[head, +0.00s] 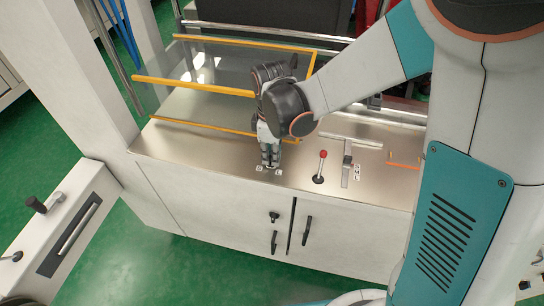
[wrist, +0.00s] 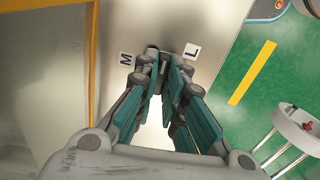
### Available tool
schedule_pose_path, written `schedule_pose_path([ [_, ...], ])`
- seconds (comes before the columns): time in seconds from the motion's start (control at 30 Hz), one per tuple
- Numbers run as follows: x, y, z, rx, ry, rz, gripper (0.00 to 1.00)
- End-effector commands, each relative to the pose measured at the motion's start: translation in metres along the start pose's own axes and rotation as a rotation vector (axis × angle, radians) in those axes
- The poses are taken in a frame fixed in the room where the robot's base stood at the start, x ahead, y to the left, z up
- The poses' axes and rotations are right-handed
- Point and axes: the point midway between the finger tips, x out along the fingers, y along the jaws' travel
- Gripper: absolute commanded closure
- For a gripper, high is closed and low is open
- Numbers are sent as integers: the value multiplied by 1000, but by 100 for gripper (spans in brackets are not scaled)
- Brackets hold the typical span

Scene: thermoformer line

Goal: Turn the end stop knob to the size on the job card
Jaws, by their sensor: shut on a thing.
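My gripper (head: 269,162) points down at the steel top of the machine. In the wrist view my gripper (wrist: 160,62) has its fingertips closed on the end stop knob, which they almost wholly hide. A white label M (wrist: 126,59) lies left of the fingertips and a white label L (wrist: 192,50) lies right of them. Both labels are tilted in this view. Small white labels also show at the gripper's foot in the head view, too small to read. The knob's pointer is hidden, so its setting cannot be told. I see no readable job card.
A clear guard with a yellow frame (head: 194,86) stands behind and left of my gripper. A red-topped lever (head: 321,166) and a metal T-shaped stop (head: 347,160) stand to the right on the steel top (head: 205,146). Cabinet doors with black handles are below.

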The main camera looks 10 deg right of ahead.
Motion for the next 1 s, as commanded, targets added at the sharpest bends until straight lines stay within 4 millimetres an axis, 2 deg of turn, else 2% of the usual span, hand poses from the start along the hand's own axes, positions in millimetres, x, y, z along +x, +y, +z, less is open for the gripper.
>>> schedule_pose_path([
  [0.23,0,0,0,-40,0,0,100],
  [0.5,0,0,0,-342,0,0,100],
  [0.6,0,0,0,-403,0,0,100],
  [0.87,0,0,0,-421,-2,-1,100],
  [0.9,0,0,0,-422,-2,-1,79],
  [0.97,0,0,0,-421,-2,-1,65],
  [1.0,0,1,0,-421,-2,0,64],
])
